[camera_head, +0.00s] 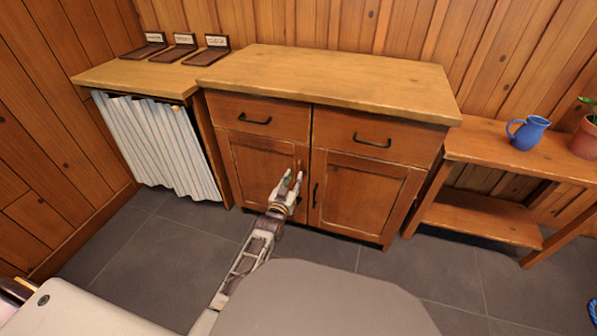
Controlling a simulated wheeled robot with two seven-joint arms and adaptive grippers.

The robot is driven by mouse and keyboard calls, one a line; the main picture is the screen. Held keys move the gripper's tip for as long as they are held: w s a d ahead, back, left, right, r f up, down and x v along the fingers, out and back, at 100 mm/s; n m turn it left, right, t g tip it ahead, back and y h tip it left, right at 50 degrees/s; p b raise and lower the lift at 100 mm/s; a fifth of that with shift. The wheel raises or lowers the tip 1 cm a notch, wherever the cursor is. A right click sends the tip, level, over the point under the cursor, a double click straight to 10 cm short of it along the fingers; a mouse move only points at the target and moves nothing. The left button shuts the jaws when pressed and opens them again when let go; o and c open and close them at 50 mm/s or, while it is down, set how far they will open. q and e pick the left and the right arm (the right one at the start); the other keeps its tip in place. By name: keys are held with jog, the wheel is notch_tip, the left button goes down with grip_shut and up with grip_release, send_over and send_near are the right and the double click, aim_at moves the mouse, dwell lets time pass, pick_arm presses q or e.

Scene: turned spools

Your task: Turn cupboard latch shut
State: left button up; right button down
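The wooden cupboard (352,250) stands against the back wall with two drawers above two doors. The left door (248,168) and the right door (365,192) both look closed. My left gripper (292,175) is in front of the left door, near the seam between the doors. Its two fingers point up and stand apart, with a small greenish patch between them. A small upright brown piece, perhaps the latch (299,164), shows just above the fingertips; its turn and any contact are too small to tell. My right gripper is not in view.
Dark handles sit on both drawers and on the right door (315,195). A striped curtain (160,146) hangs at left below a counter with several small stands. A bench (480,218) at right holds a blue jug (528,132) and a potted plant (585,137). Grey floor lies in front.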

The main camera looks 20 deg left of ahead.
aim_at(299, 169)
pick_arm(q)
jog(key=shift+w+d+b, duration=0.15)
jog(key=shift+w+b, duration=1.15)
jog(key=shift+w, duration=1.85)
jog(key=shift+c, duration=0.2)
grip_shut()
